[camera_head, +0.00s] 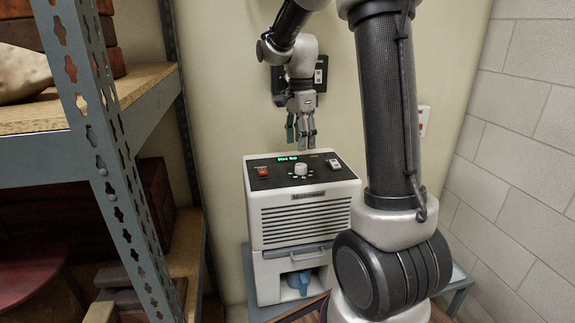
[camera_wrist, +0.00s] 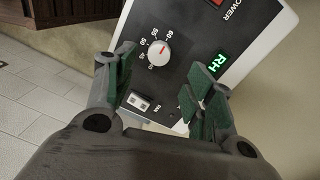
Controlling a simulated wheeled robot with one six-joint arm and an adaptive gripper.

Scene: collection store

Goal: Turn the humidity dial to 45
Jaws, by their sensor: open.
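The humidity dial (camera_head: 300,169) is a round white knob on the dark top panel of a white dehumidifier (camera_head: 306,222). In the wrist view the dial (camera_wrist: 157,54) has a small red mark on its upper right part and printed numbers around one side; I cannot tell exactly which number the mark meets. My gripper (camera_head: 301,138) points down above the panel, apart from the dial. In the wrist view its green-padded fingers (camera_wrist: 164,66) are spread, empty, with the dial between and beyond them. A green display (camera_wrist: 221,61) shows "RH"; its digits are unclear.
A red power switch (camera_head: 263,171) and a white fan switch (camera_head: 334,163) flank the dial. A blue item (camera_head: 299,281) sits in the front recess. Metal shelving (camera_head: 110,140) stands close on the left; a block wall (camera_head: 525,120) is on the right. A wall box (camera_head: 320,75) is behind my gripper.

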